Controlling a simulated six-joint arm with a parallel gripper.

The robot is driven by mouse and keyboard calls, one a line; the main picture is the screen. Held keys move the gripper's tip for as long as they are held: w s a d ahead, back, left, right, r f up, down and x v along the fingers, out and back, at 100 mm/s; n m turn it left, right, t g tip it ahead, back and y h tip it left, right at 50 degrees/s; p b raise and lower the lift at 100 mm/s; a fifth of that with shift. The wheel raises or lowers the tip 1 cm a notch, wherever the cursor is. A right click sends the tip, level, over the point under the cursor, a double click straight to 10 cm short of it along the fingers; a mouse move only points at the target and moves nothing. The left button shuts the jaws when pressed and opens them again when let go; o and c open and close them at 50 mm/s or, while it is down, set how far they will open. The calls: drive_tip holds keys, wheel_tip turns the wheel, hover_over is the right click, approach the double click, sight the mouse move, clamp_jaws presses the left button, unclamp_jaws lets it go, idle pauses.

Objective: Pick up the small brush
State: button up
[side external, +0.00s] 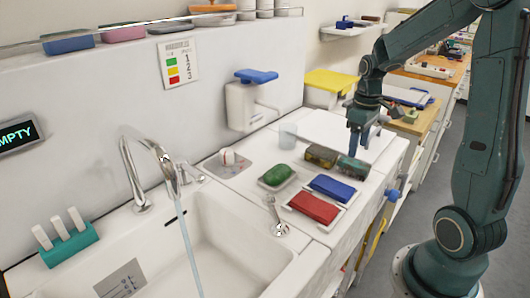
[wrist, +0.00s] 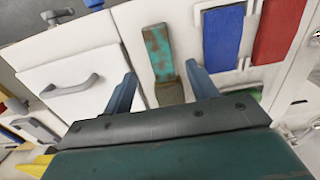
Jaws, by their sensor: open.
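My gripper (side external: 353,150) is open and empty over the white counter, pointing down. In the wrist view its two blue fingers (wrist: 160,72) stand apart on either side of a worn teal and rust-brown block (wrist: 158,48). This block (side external: 350,168) lies below the fingers in the side view. A second, olive-brown block (side external: 320,155) lies beside it, partly hidden by my gripper in the wrist view (wrist: 170,92). No bristles show clearly, so I cannot tell which piece is the small brush.
A blue block (side external: 333,187) and a red block (side external: 314,207) lie in white trays nearby. A green piece (side external: 276,175) sits in a dish beside the sink (side external: 225,235), with running water. A clear cup (side external: 288,136) stands behind. The counter's front edge is close.

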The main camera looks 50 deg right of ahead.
sight(354, 163)
drive_tip(key=shift+f, duration=1)
drive_tip(key=shift+f, duration=0.15)
drive_tip(key=shift+f, duration=2.45)
drive_tip(key=shift+c, duration=0.2)
drive_tip(key=c, duration=1)
